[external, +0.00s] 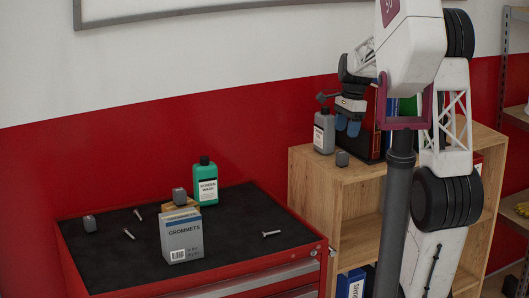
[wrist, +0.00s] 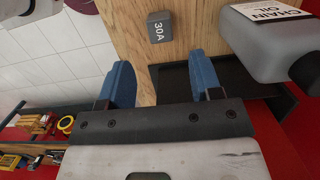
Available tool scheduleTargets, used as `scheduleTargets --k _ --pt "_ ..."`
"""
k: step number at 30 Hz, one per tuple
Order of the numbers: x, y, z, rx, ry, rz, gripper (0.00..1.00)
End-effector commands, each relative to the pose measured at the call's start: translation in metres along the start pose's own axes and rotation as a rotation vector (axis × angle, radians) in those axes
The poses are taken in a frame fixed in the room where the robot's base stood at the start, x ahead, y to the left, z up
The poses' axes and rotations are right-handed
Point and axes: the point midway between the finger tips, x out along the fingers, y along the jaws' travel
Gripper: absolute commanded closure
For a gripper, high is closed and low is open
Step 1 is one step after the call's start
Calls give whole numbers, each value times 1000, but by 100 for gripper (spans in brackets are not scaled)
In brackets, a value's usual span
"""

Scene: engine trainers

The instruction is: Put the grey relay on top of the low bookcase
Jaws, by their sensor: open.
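A small grey relay (external: 342,158) sits on top of the low wooden bookcase (external: 309,164), near its front left. In the wrist view this relay (wrist: 160,27), marked 30A, stands on the wood (wrist: 126,22) beyond my fingertips, apart from them. My gripper (external: 347,126) is open and empty above the bookcase top. Its blue fingers also show in the wrist view (wrist: 158,78).
A grey chain oil bottle (external: 324,131) stands on the bookcase close to my gripper; it also shows in the wrist view (wrist: 272,40). Books (external: 392,112) stand behind. The red tool chest (external: 230,281) holds the grommets box (external: 181,237), a green bottle (external: 205,184) and several screws.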

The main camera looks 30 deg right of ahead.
Motion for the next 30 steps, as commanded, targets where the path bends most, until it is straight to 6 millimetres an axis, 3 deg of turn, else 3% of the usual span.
scheduleTargets --k 4,10,30 --pt "-20 0 0 0 1 -2 41" --pt "-33 0 0 0 0 0 41" --pt "-35 0 0 -1 0 0 41"
